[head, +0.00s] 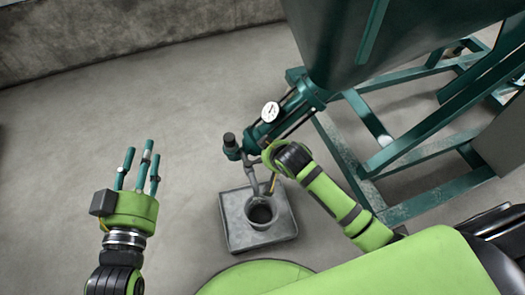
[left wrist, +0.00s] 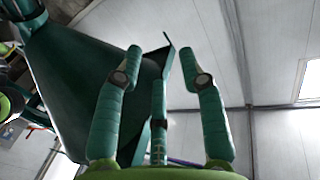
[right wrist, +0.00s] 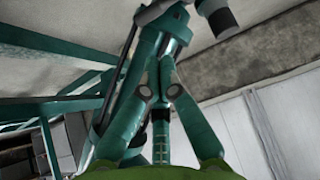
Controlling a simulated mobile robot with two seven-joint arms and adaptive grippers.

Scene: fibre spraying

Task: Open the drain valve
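The teal drain valve assembly (head: 262,133) slopes down from the hopper, with a round white gauge on it. A dark grey cap (head: 229,140) shows at its lower end, and a similar grey cylinder shows at the top of the right wrist view (right wrist: 216,14). My right gripper (right wrist: 161,85) has its fingers drawn together close against the valve; whether they hold any part of it is hidden. In the head view my right wrist covers those fingers. My left gripper (head: 140,152) is open and empty, apart from the valve on the left; its spread fingers show in the left wrist view (left wrist: 160,70).
A grey square-based container with a round opening (head: 232,232) stands on the floor under the valve. The teal hopper (head: 345,45) and its frame (head: 400,150) fill the right side. The concrete floor (head: 120,90) is clear around my left gripper, up to a low wall.

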